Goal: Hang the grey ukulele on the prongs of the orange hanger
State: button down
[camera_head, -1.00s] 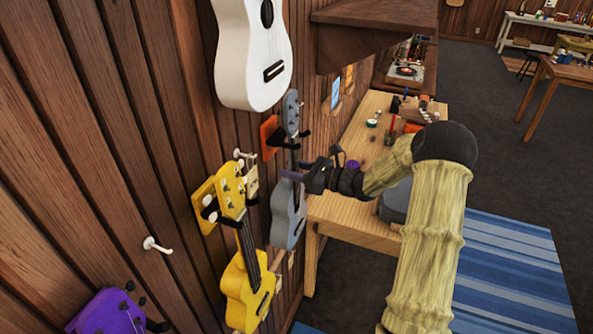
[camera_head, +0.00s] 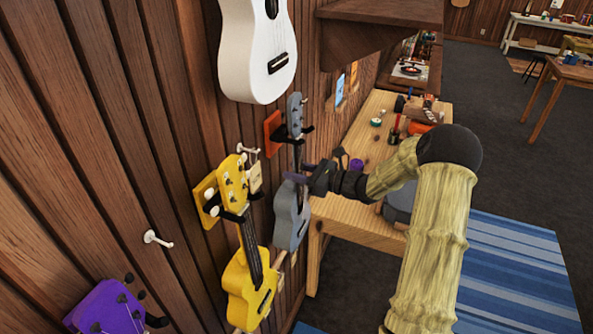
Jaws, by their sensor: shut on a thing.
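The grey ukulele (camera_head: 289,215) is upright by the wall, its head at the orange hanger (camera_head: 272,131). The hanger's dark prongs show on both sides of the ukulele's neck, just below the head. I cannot tell whether the head rests on them. My gripper (camera_head: 306,175) is shut on the grey ukulele around the lower neck, just above the body. The far finger is partly hidden.
A yellow ukulele (camera_head: 250,283) hangs at the left, close beside the grey one. A white ukulele (camera_head: 257,50) hangs above. A purple ukulele (camera_head: 108,310) is at the lower left, near an empty white peg (camera_head: 157,238). A wooden bench (camera_head: 352,222) stands right of the grey ukulele.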

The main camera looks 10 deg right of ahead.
dwell(0.3)
jog(key=c, duration=0.8)
grip_release()
jog(key=shift+c, duration=0.2)
jog(key=shift+f, duration=0.1)
jog(key=shift+v, duration=1.05)
jog(key=shift+p+v, duration=0.3)
jog(key=shift+v, duration=0.95)
